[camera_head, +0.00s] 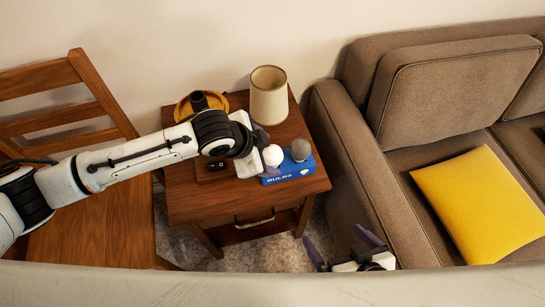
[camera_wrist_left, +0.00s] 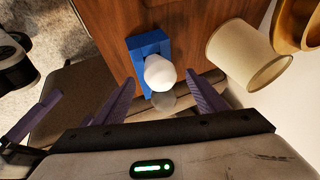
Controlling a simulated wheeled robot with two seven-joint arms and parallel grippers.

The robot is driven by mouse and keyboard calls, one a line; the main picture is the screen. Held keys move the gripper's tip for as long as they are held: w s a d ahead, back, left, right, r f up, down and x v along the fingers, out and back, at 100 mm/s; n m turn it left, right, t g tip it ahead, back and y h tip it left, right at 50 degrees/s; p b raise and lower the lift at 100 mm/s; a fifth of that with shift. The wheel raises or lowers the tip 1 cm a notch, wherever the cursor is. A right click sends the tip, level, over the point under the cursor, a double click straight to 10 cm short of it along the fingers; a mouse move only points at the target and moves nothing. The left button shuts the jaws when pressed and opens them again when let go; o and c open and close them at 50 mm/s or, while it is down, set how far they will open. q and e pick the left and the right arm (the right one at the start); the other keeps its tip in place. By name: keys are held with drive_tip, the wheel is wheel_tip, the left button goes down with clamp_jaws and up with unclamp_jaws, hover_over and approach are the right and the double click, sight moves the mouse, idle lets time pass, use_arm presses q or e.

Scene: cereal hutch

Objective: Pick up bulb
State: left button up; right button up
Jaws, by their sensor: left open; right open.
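A white round bulb (camera_head: 273,155) and a grey bulb (camera_head: 300,149) stand side by side at a blue box marked BULBS (camera_head: 292,172) on the small wooden table. In the left wrist view the white bulb (camera_wrist_left: 160,72) shows in front of the blue box (camera_wrist_left: 150,42), and a dim, greyish round shape (camera_wrist_left: 163,103) shows below it. My left gripper (camera_head: 264,154) is open, with its purple fingers on either side of the white bulb in the picture; I cannot tell whether they touch it. My right gripper (camera_head: 343,248) is open and empty, low in front of the sofa.
A cream lampshade (camera_head: 268,97) stands behind the bulbs on the wooden table (camera_head: 200,207). A yellow tray (camera_head: 184,108) with a dark object is at the back left. A wooden chair (camera_head: 110,230) is on the left, and a brown sofa (camera_head: 350,165) with a yellow cushion (camera_head: 480,205) on the right.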

use_arm(q)
drive_tip(key=shift+x, duration=1.1)
drive_tip(key=c, duration=1.1)
drive_tip(key=shift+r, duration=0.1)
